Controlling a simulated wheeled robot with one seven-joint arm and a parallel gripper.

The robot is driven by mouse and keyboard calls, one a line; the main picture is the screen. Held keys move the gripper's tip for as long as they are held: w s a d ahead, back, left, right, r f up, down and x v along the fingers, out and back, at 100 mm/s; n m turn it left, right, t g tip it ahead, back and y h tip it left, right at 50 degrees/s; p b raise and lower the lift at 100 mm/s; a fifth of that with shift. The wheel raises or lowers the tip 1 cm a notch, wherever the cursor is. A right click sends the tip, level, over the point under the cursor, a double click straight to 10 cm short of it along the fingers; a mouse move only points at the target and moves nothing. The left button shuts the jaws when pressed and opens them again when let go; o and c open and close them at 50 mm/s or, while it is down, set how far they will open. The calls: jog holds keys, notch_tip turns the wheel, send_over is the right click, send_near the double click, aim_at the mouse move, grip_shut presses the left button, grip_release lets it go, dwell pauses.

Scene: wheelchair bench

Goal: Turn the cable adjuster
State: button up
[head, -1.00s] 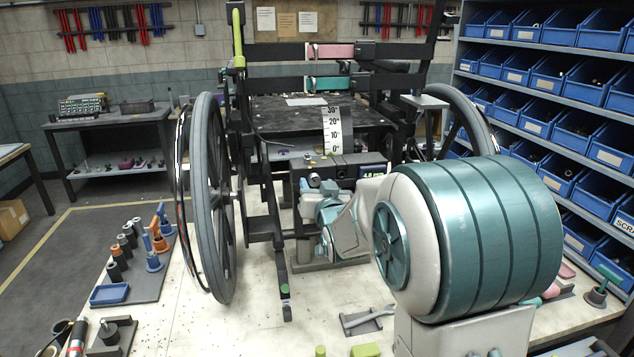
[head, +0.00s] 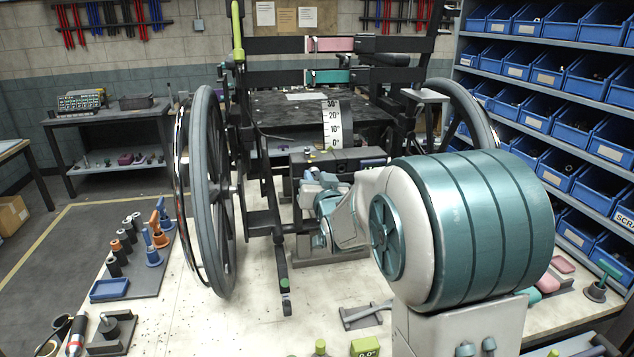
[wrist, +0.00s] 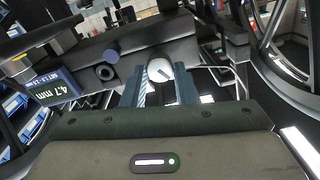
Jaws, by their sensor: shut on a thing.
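The cable adjuster appears as a pale round knob (wrist: 159,71) with a dark line on its face, between my finger tips in the wrist view. My gripper (wrist: 160,90) is shut on it, with one blue-grey finger on each side. A screen (wrist: 56,86) to the left of the knob reads 4.7 mm, with a smaller line of set-range text above. In the head view my gripper (head: 318,182) is at the dark block (head: 345,157) under the wheelchair seat. The adjuster itself is hidden or too small to make out there.
A large wheel (head: 208,190) stands left of my gripper. A degree scale (head: 333,125) rises behind it. A wrench (head: 366,316) and green block (head: 365,347) lie on the bench in front. Tools on a grey mat (head: 150,280) are at left, blue bins (head: 560,75) at right.

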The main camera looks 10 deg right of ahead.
jog(key=m+b, duration=0.2)
jog(key=b, duration=0.1)
jog(key=shift+f, duration=0.35)
jog(key=m+b, duration=0.3)
jog(key=b, duration=0.2)
jog(key=m+b, duration=0.7)
jog(key=shift+m, duration=0.4)
jog(key=m+b, duration=0.2)
jog(key=m, duration=0.1)
jog(key=shift+r+m+b, duration=0.1)
jog(key=shift+m+b, duration=0.2)
jog(key=shift+m, duration=0.1)
jog(key=m+b, duration=0.3)
jog(key=shift+m, duration=0.3)
jog(key=m+b, duration=0.3)
jog(key=shift+m+h+b, duration=0.4)
jog(key=shift+m, duration=0.3)
jog(key=shift+r+m, duration=0.15)
jog(key=shift+m, duration=0.15)
